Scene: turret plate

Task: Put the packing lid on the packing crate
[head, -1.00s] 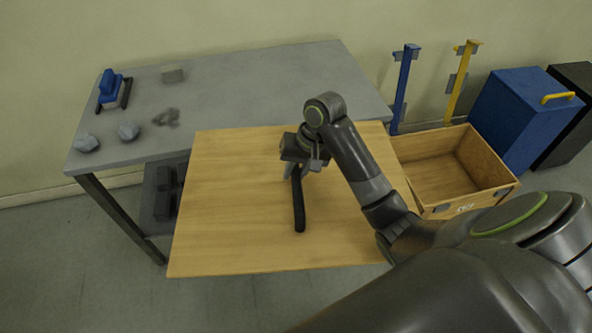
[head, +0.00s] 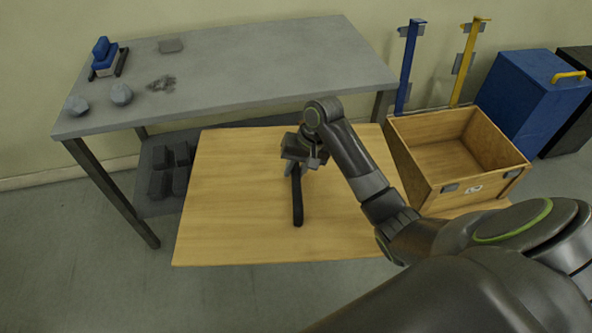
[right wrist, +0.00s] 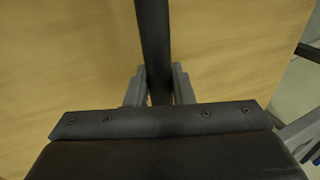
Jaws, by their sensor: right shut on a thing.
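The packing lid (head: 235,200) is a flat wooden panel with a black bar handle (head: 298,205) along its middle. My right gripper (head: 297,172) is shut on the far part of this handle, and the lid hangs level in front of the table. In the right wrist view the two fingers (right wrist: 159,90) close on both sides of the black handle, with the lid's wood behind. The packing crate (head: 450,188) is an open wooden box at the right, upright, with an empty inside. The lid is left of the crate and apart from its opening. My left gripper is out of view.
A grey table (head: 250,75) stands behind the lid, with a blue-topped tool (head: 104,58), grey lumps (head: 121,95) and a small block (head: 171,46). Dark blocks (head: 168,170) sit on its lower shelf. Blue (head: 409,65) and yellow (head: 463,65) posts and a blue bin (head: 530,95) stand behind the crate.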

